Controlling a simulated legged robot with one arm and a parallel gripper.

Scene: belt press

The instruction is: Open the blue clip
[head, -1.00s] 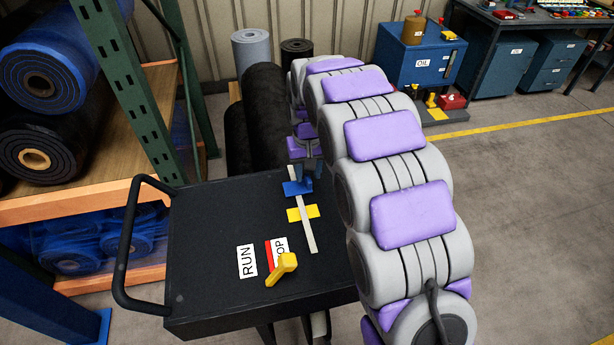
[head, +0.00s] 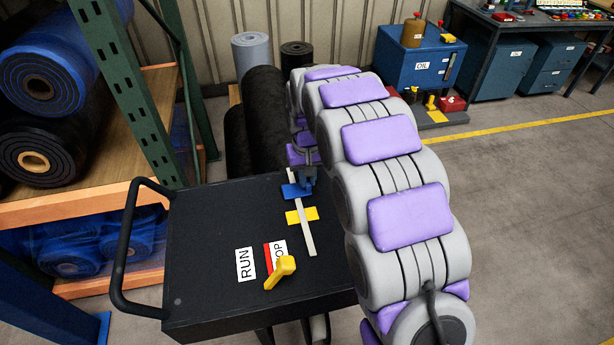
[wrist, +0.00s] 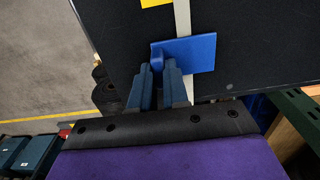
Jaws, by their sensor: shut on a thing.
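The blue clip (head: 296,191) lies across the far part of a pale strip (head: 305,232) on the black cart top. It also shows in the wrist view (wrist: 198,53), where its flat plate crosses the strip. My gripper (head: 308,178) is at the clip's right end in the head view. In the wrist view my gripper (wrist: 160,70) has its two dark blue fingers on either side of a small upright blue tab of the clip, shut on it. The fingers partly hide the tab.
A yellow clip (head: 302,215) crosses the strip nearer the front. A yellow lever (head: 280,272) stands by the RUN (head: 246,264) and STOP labels on the black cart top (head: 210,250). A rack with rolls stands left, dark rolls behind. Open floor lies right.

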